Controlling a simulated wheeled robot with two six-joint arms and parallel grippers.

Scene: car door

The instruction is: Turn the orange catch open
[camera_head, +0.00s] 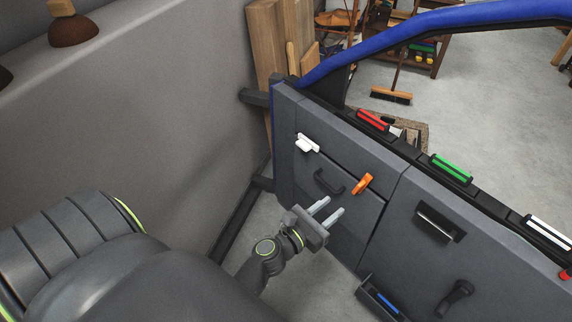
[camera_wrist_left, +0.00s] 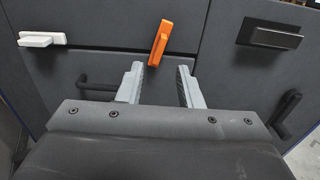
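The orange catch (camera_head: 362,184) sits on the grey door panel, on the upper edge of a small panel with a black handle. It stands slightly tilted, close to upright, in the left wrist view (camera_wrist_left: 160,43). My left gripper (camera_head: 331,207) is open and empty, its two fingers apart and pointing at the door just below the catch. In the left wrist view the fingertips (camera_wrist_left: 158,68) lie below the catch, which shows between and beyond them. I see no contact with it. My right gripper is not in view.
A white catch (camera_head: 307,143) is to the left, and a black pull handle (camera_head: 328,182) is close to the left gripper. A recessed handle (camera_head: 440,222) and a crank (camera_head: 455,297) are to the right. A grey wall (camera_head: 130,110) stands at left.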

